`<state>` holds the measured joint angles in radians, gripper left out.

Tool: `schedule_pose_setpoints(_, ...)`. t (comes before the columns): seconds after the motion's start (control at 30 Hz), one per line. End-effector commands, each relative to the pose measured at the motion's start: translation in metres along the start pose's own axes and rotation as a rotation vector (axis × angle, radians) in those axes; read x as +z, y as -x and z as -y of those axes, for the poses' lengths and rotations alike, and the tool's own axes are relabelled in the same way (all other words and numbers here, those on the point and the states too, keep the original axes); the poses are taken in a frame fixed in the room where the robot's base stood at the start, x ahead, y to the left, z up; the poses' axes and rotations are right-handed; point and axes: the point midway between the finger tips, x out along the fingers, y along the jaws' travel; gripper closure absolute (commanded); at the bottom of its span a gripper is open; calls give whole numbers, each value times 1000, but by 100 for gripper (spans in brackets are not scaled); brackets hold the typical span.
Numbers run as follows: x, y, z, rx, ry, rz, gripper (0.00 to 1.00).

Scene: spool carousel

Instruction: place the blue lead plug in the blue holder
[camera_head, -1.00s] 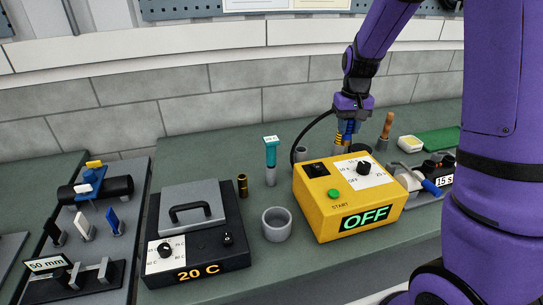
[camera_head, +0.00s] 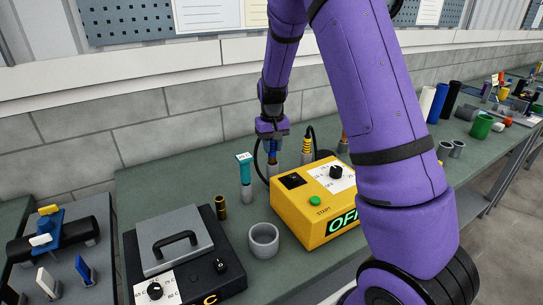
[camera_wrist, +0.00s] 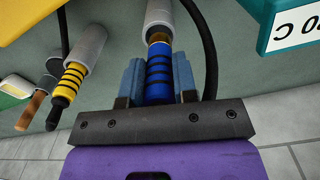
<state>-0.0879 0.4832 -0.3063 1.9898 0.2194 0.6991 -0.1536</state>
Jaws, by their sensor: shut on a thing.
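My gripper (camera_wrist: 158,88) is shut on the blue lead plug (camera_wrist: 158,75), which has black rings and a brass tip; the plug also shows in the head view (camera_head: 273,147). The plug's brass tip is at the mouth of a grey tubular holder (camera_wrist: 159,18) in the wrist view. I cannot tell how far the tip is inside, and no blue marking shows on this holder. A yellow plug (camera_wrist: 70,80) with black rings sits in another grey holder (camera_wrist: 86,42) beside it; this plug is right of my gripper in the head view (camera_head: 307,145).
The yellow box (camera_head: 300,205) with a black lead (camera_wrist: 208,45) stands in front of the holders. A teal labelled stick (camera_head: 245,168) stands in a grey holder to the left. A grey cup (camera_head: 264,240), a brass cylinder (camera_head: 221,207) and a black heater unit (camera_head: 185,245) are nearer.

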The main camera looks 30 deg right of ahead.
Motion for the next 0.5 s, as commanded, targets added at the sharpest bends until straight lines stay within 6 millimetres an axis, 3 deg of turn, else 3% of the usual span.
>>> schedule_pose_setpoints(0.27, 1, -33, 0, 1, 0, 3, 98)
schedule_pose_setpoints(0.5, 0, -36, 0, 0, 0, 0, 98)
